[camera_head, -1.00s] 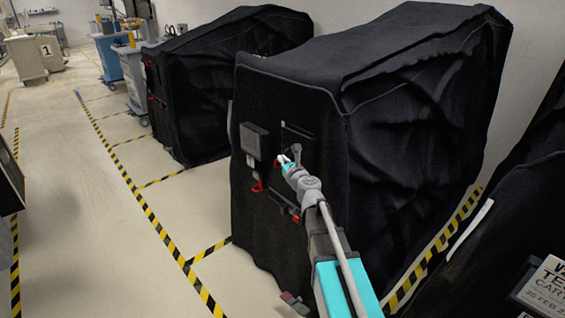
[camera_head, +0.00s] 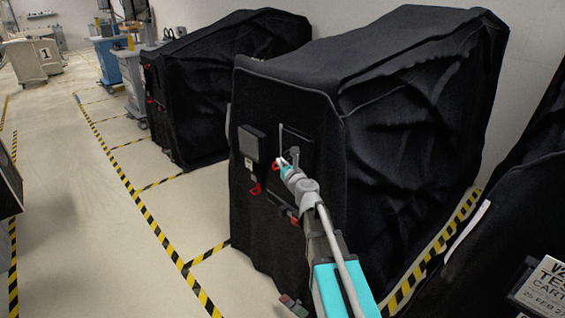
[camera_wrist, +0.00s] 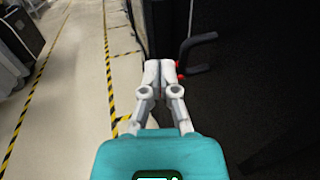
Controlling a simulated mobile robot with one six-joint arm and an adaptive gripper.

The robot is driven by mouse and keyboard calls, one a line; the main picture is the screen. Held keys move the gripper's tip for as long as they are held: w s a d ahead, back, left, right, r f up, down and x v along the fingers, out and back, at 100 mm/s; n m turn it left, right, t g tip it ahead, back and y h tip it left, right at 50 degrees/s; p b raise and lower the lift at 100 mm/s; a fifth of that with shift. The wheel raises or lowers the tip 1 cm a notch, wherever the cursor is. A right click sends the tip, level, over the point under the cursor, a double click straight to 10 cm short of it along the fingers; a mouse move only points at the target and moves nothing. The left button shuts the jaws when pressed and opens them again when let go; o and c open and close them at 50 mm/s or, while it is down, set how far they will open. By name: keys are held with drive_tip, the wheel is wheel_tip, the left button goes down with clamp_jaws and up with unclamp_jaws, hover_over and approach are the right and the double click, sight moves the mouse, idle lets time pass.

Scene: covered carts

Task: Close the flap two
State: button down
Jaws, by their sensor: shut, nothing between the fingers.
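A covered black cart (camera_head: 285,200) stands ahead, with two dark square panels on its front face. The left panel (camera_head: 252,143) has a red-tipped part below it. The right panel (camera_head: 299,142) shows a thin light edge at its left side; I cannot tell which panel is flap two or how far either stands open. My gripper (camera_head: 283,161) is at the lower part of the right panel. In the wrist view my gripper (camera_wrist: 160,66) is shut and empty, beside a dark handle (camera_wrist: 197,42) with red ends. Whether the fingertips touch anything is unclear.
Another covered cart (camera_head: 195,100) stands behind to the left, and a third (camera_head: 480,260) at the right edge. Yellow-black tape (camera_head: 140,205) marks the floor. The floor to the left is mostly clear, with a dark object (camera_head: 8,185) at the left edge.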

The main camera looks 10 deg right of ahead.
drive_tip(key=s+a, duration=0.5)
drive_tip(key=s, duration=0.6)
drive_tip(key=shift+s+a, duration=0.3)
drive_tip(key=shift+s, duration=0.1)
